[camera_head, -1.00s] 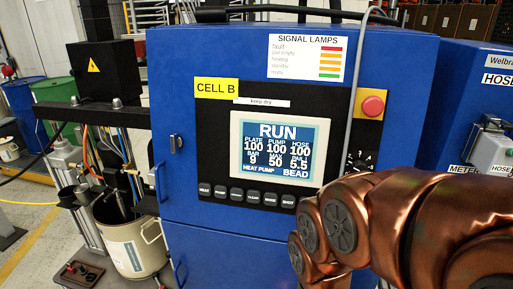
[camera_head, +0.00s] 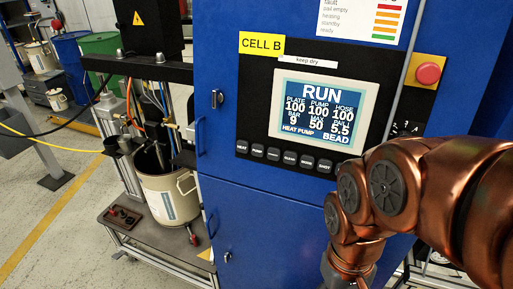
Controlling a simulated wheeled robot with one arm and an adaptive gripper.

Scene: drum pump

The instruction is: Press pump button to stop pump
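The pump button (camera_head: 257,150) is a small dark key marked PUMP, second from the left in a row under the screen on the blue cabinet. The screen (camera_head: 326,110) reads RUN, with PUMP 100 and HEAT PUMP among its lines. The HEAT key (camera_head: 241,146) is just left of the pump button. My copper-coloured arm reaches in from the right, its lower end running out of the bottom edge. My gripper is not visible.
A red round button (camera_head: 428,73) on a yellow plate is at the panel's upper right. A door handle (camera_head: 217,98) sticks out left of the panel. A pail (camera_head: 169,197) stands in the pump frame at the left.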

